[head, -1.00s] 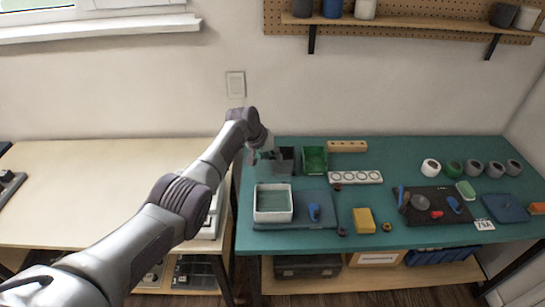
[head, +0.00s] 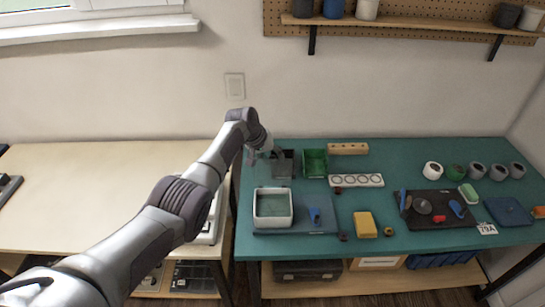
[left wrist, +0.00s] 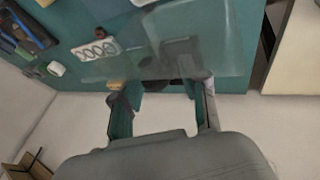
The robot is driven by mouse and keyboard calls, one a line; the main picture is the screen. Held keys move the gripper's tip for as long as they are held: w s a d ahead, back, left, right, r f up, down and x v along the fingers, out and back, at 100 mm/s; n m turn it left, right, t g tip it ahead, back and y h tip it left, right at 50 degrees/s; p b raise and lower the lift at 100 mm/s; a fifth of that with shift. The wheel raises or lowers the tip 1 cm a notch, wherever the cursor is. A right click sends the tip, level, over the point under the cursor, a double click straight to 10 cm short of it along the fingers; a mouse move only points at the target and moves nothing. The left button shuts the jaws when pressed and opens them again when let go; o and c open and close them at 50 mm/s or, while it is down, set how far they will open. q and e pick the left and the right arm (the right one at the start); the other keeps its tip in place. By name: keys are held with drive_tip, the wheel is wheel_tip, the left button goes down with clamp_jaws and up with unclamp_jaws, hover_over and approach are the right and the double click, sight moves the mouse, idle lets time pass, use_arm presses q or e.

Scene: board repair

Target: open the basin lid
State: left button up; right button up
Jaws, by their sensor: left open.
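The white rectangular basin (head: 273,222) sits at the table's left front, on a blue mat. Its inside looks teal; I cannot tell whether a clear lid covers it. My left gripper (head: 264,152) is at the table's back left corner, beyond the basin and beside a dark grey bin (head: 283,170). In the left wrist view its two fingers (left wrist: 160,90) are apart, with nothing clearly held between them. A translucent sheet (left wrist: 135,65) lies across that view just past the fingertips; I cannot tell whether it is the lid. My right gripper is not seen.
A green bin (head: 315,163) stands right of the grey bin. A white holder with round slots (head: 356,180), a yellow block (head: 365,225) and a dark mat with tools (head: 436,220) occupy the middle and right. Several cups line the back right.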

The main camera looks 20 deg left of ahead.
use_arm(q)
drive_tip(key=shift+s+r, duration=0.1)
drive_tip(key=shift+r, duration=0.05)
drive_tip(key=v, duration=1.1)
drive_tip(key=shift+s+a+r, duration=0.1)
drive_tip(key=shift+a+r, duration=0.1)
drive_tip(key=shift+r, duration=0.05)
